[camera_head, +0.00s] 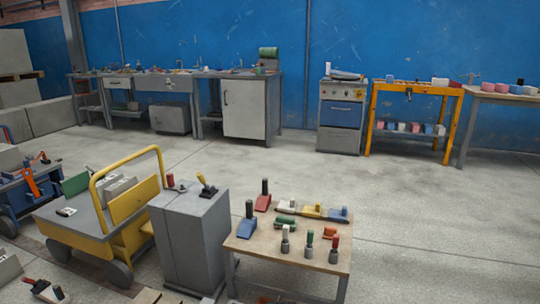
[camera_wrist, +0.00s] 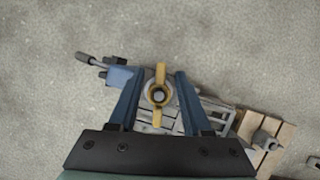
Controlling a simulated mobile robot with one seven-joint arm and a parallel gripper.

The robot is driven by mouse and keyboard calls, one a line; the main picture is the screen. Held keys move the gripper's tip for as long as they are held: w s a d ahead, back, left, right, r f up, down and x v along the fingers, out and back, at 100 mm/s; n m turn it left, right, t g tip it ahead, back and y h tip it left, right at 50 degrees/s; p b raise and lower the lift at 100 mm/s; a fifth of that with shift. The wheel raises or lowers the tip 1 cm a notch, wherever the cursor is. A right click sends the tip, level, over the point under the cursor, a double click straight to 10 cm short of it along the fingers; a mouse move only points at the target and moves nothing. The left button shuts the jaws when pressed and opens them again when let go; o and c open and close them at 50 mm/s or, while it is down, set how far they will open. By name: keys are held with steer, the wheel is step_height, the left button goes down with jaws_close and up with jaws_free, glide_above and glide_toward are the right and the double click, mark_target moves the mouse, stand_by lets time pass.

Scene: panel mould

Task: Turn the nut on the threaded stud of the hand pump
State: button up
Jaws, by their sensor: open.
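In the wrist view, a brass-yellow wing nut (camera_wrist: 159,76) with a round hub and two wings shows between the two fingers of my gripper (camera_wrist: 160,80). A dark round stud end (camera_wrist: 158,95) shows in its hub. The fingers stand apart, one on each side of the nut, with a gap on both sides. A blue body with a grey lever (camera_wrist: 88,60), seemingly the hand pump, reaches out to the left behind the left finger. Much of it is hidden by the fingers. I cannot tell the height between fingertips and nut. My gripper is not seen in the head view.
In the wrist view, a wooden block (camera_wrist: 285,133) with a grey fitting lies at the right. In the head view, a yellow cart (camera_head: 125,215), a grey cabinet (camera_head: 190,240) and a small table (camera_head: 262,251) with several coloured tools stand in front. Open floor lies behind them.

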steer(key=p+v, duration=0.2)
steer(key=v, duration=1.1)
